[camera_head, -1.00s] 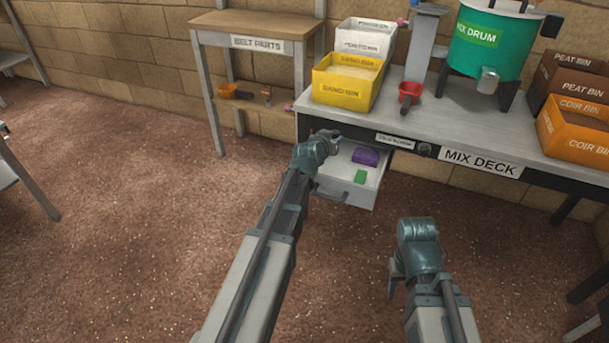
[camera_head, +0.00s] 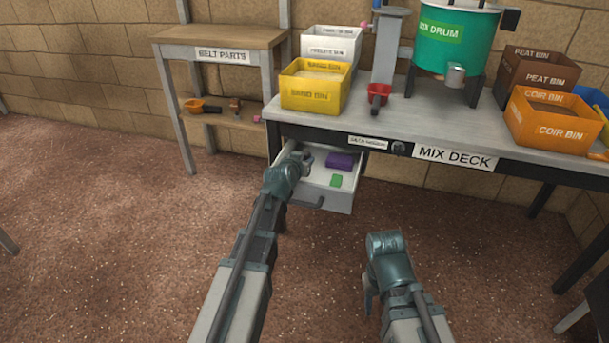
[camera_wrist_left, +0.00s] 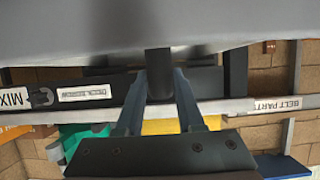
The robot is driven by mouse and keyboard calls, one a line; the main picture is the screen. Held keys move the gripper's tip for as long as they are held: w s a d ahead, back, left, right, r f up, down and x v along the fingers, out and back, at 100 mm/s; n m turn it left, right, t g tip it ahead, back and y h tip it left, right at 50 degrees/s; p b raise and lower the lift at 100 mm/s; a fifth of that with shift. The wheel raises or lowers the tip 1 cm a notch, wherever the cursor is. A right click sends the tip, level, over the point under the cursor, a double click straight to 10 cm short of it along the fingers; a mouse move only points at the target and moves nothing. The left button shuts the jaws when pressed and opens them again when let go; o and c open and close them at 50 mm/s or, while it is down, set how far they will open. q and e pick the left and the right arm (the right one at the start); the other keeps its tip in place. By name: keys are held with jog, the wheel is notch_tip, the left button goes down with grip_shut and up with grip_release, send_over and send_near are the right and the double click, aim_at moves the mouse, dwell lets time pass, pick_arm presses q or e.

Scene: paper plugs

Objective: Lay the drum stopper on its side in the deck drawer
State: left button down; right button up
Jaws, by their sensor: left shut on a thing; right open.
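The deck drawer (camera_head: 338,203) is pulled out under the left part of the mix deck and open at the top. My left gripper (camera_head: 304,157) is over the drawer's left side, close to the desk edge. In the left wrist view its fingers are shut on a dark, narrow piece (camera_wrist_left: 159,74), apparently the drum stopper; its far end meets or overlaps a broad grey surface. Whether it touches the drawer cannot be told. In the head view the piece is mostly hidden by the gripper. My right gripper (camera_head: 369,298) is open and empty above the floor, in front of the desk.
In the drawer lie a purple block (camera_head: 340,161) and a green block (camera_head: 336,181). The drawer's dark handle (camera_head: 305,203) is at its front.

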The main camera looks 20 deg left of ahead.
pick_arm(q)
jog(key=shift+f+b, duration=1.8)
jog(key=shift+b, duration=0.05)
jog(key=shift+f, duration=0.25)
jog(key=c, duration=0.5)
grip_release()
jog(key=shift+r, duration=0.1)
jog(key=shift+r, duration=0.15)
